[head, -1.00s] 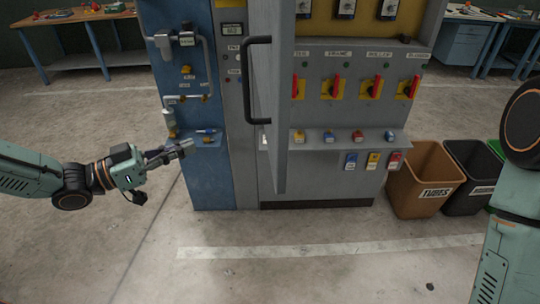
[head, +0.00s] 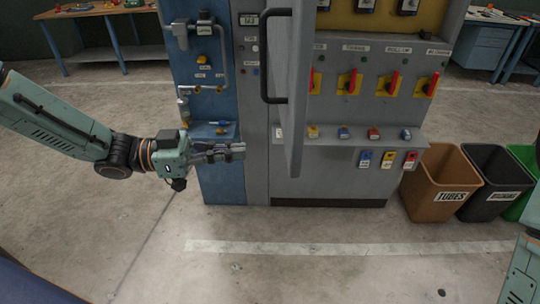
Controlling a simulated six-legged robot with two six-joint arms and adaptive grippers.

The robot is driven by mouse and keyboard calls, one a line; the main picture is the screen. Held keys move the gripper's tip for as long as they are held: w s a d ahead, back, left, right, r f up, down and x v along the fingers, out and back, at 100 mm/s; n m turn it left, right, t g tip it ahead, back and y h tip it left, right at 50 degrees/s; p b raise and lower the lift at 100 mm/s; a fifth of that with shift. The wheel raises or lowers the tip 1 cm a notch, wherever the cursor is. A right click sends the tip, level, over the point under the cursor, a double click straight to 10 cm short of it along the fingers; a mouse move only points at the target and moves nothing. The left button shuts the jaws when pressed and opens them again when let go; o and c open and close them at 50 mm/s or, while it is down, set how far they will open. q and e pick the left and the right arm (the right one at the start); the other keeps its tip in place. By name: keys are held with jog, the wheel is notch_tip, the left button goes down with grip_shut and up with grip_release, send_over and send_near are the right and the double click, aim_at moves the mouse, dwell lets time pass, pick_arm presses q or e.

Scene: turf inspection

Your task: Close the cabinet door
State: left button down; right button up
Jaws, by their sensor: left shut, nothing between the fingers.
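The grey cabinet door (head: 298,90) stands open, seen nearly edge-on, swung out toward me from the left side of the grey cabinet (head: 360,180). Its dark bar handle (head: 266,58) is on the door's left-facing side. My left gripper (head: 240,151) is shut and empty, in front of the blue panel's lower part and left of the door, below the handle. A gap shows between its fingertips and the door. My right arm (head: 522,265) shows only in part at the right edge; its gripper is out of view.
Inside the cabinet are red rotary switches (head: 394,82) and a ledge with several coloured items (head: 343,133). A brown bin (head: 440,185) labelled TUBES and a black bin (head: 490,185) stand to the right. Workbenches (head: 110,50) are at the back. The floor in front is clear.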

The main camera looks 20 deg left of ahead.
aim_at(286, 149)
pick_arm(q)
jog(key=b+x, duration=0.1)
jog(key=x, duration=0.5)
jog(key=shift+w+f, duration=0.1)
jog(key=shift+f, duration=0.05)
jog(key=shift+d, duration=0.3)
jog(key=shift+w+d, duration=0.1)
jog(key=shift+w, duration=0.1)
jog(key=shift+w+d, duration=0.1)
jog(key=shift+d, duration=0.1)
jog(key=shift+a, duration=0.1)
